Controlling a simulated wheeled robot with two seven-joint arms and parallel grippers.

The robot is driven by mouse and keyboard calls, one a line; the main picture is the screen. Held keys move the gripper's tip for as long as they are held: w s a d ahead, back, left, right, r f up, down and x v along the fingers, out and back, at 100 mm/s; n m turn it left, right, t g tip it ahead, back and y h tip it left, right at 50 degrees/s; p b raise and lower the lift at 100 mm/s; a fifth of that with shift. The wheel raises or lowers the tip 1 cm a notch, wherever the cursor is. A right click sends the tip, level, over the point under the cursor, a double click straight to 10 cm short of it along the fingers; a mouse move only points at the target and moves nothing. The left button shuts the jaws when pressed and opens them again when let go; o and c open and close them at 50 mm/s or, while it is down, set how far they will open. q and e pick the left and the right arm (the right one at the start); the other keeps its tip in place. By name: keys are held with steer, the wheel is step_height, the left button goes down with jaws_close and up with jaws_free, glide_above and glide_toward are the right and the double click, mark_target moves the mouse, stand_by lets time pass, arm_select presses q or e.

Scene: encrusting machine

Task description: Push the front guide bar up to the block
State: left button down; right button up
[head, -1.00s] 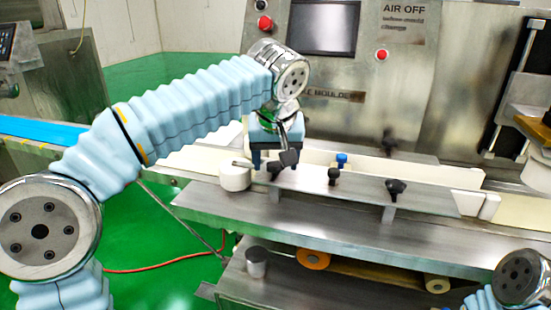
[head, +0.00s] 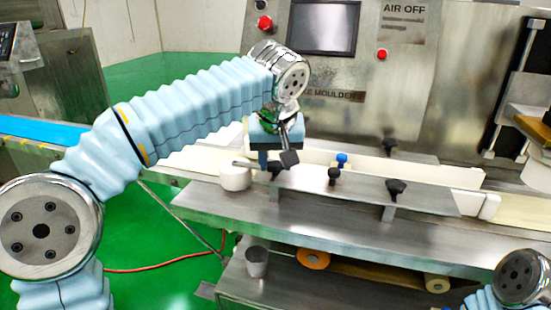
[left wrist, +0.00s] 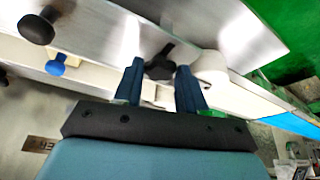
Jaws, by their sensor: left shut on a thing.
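The front guide bar (head: 358,194) is a long steel strip along the front of the belt, with black knobs on it. My left gripper (head: 273,163) is over its left end. In the left wrist view my left gripper (left wrist: 160,85) has its blue fingers on either side of a black knob (left wrist: 160,63) and is shut on it. A white block (head: 488,206) stands near the bar's right end. A white round piece (head: 236,177) is at the bar's left end, beside the gripper. My right gripper is not in view.
A blue knob (head: 342,159) and another black knob (head: 389,144) stand behind the front bar. The machine's panel (head: 335,60) rises behind. The steel table's front ledge (head: 330,238) is clear. A grey cup-shaped part (head: 257,262) sits lower down.

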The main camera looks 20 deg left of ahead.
arm_select(q)
steer(key=shift+d+n, duration=0.1)
steer(key=shift+n, duration=0.2)
steer(key=n, duration=0.2)
steer(key=n+y, duration=0.1)
steer(key=n+g+y, duration=0.1)
steer(key=n, duration=0.1)
steer(key=shift+w+d+n, duration=0.25)
steer(key=shift+d+n, duration=0.05)
steer(key=n, duration=0.2)
steer(key=n+g+y, duration=0.1)
steer(key=n, duration=0.1)
steer(key=n+g, duration=0.1)
steer(key=n, duration=0.1)
steer(key=shift+w+d, duration=0.1)
steer(key=shift+w, duration=0.2)
steer(key=shift+n, duration=0.3)
steer(key=shift+w, duration=0.1)
steer(key=shift+w+r, duration=0.25)
steer(key=shift+w, duration=0.5)
steer(key=c, duration=1.6)
jaws_free()
steer(key=shift+w, duration=0.15)
steer(key=shift+c, duration=0.7)
